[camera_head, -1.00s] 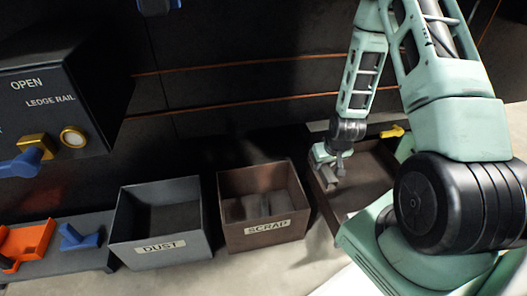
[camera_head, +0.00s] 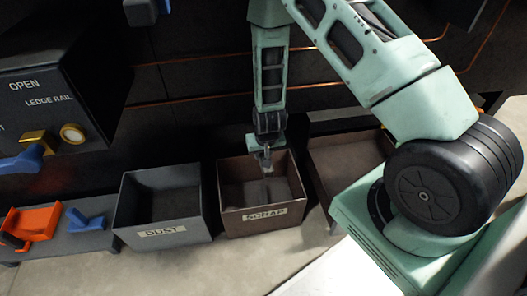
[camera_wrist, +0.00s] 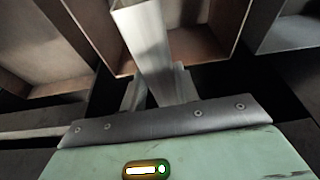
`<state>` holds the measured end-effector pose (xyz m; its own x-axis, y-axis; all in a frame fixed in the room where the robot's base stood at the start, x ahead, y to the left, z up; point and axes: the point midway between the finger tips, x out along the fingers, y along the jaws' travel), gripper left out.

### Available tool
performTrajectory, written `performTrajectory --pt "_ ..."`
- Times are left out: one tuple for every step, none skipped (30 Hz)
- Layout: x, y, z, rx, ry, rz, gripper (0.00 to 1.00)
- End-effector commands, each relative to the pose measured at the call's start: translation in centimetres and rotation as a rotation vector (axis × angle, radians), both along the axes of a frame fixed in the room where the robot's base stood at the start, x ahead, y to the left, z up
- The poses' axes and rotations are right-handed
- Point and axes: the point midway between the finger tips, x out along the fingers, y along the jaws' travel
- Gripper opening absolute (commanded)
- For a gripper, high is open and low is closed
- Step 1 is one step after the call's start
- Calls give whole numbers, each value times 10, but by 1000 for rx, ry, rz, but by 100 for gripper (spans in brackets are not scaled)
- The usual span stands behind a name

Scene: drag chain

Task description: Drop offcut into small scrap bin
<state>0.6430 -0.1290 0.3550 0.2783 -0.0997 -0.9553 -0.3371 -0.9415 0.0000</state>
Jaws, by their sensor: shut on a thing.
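The small scrap bin (camera_head: 262,220) is a brown open box labelled SCRAP, in the middle of the head view. My gripper (camera_head: 266,160) is over this bin, near its back side, pointing down. In the wrist view, my gripper (camera_wrist: 155,92) is shut on the offcut (camera_wrist: 150,38), a pale grey metal bar that sticks out beyond the fingers. The bar shows over the brown bin's opening (camera_wrist: 205,25). How far it is above the bin floor I cannot tell. In the head view the offcut is too small to make out clearly.
A grey bin labelled DUST (camera_head: 160,237) stands just left of the scrap bin. A brown tray (camera_head: 318,172) is to the right, partly behind my arm. An orange part (camera_head: 35,222) and a blue part (camera_head: 84,222) lie on a ledge at far left. A control box hangs above.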

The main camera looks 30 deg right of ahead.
Motion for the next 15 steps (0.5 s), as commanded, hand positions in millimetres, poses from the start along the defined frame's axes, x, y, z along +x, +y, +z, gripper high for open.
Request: performTrajectory --pt "0 0 -8 0 -1 0 0" --pt "0 0 -12 0 -1 -1 0" --pt "0 0 -16 0 -1 -1 0" --pt "0 0 -20 0 -1 -1 0" --pt "0 0 -23 0 -1 -1 0" --pt "0 0 -28 0 -1 -1 0" --pt "0 0 -32 0 0 -1 0" --pt "0 -1 -36 0 0 -1 0" --pt "0 -1 -40 1 0 -2 0" --pt "0 -1 -43 0 -1 -2 0" --pt "0 -1 -46 0 -1 -2 0" --pt "0 -1 -49 0 -1 -2 0" --pt "0 -1 -51 0 -1 -1 0" --pt "0 -1 -52 0 -1 -1 0" --pt "0 -1 -53 0 -1 -1 0"
